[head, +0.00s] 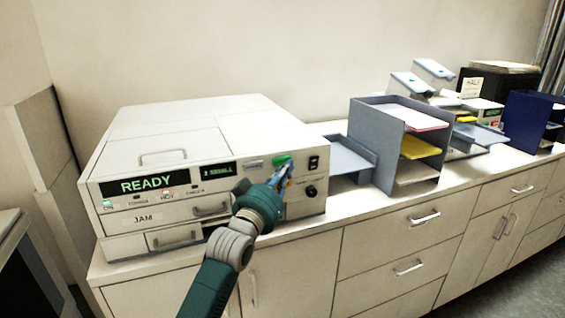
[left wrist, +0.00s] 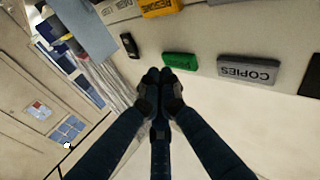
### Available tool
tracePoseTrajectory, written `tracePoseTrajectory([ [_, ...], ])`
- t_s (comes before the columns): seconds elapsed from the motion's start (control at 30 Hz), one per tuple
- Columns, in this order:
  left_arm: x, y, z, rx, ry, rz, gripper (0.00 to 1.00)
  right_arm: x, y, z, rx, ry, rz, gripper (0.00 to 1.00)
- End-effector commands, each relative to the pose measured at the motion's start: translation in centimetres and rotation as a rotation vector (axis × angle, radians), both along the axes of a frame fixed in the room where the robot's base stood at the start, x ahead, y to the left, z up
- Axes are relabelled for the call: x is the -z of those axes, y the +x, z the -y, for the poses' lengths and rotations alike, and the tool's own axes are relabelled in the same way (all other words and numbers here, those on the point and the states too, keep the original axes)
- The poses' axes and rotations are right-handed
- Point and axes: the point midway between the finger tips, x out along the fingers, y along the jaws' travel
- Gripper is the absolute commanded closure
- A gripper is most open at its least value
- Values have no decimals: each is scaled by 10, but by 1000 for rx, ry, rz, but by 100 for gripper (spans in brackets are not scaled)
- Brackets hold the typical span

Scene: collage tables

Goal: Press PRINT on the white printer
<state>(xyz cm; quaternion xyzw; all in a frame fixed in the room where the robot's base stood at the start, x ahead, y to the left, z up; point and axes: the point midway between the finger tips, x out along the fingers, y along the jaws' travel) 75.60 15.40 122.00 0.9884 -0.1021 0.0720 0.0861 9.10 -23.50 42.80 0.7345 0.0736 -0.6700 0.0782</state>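The white printer (head: 215,145) stands on the counter at the left of the head view. Its display (head: 147,184) reads READY. A green button (head: 281,160) sits on the upper right of its front panel; it also shows in the left wrist view (left wrist: 180,61), with no readable label. My left gripper (head: 287,171) is in front of the panel just below the green button. In the left wrist view its fingertips (left wrist: 158,74) are together and empty, close beside the green button. I cannot tell whether they touch it. My right gripper is not in view.
A grey COPIES button (left wrist: 248,70) and a yellow RESUME button (left wrist: 160,8) are near the green one. A black knob (head: 310,191) is on the panel's right. A grey tray (head: 347,157) and a paper sorter (head: 397,143) stand to the printer's right.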

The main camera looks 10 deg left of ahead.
Motion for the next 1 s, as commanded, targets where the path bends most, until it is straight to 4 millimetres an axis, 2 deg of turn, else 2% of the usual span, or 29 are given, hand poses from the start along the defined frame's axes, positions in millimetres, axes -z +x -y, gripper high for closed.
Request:
tracePoseTrajectory([
  [0.7,0,0,0,0,0,0,100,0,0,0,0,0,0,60],
  [1.0,-1,7,-5,0,1,1,100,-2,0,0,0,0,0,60],
])
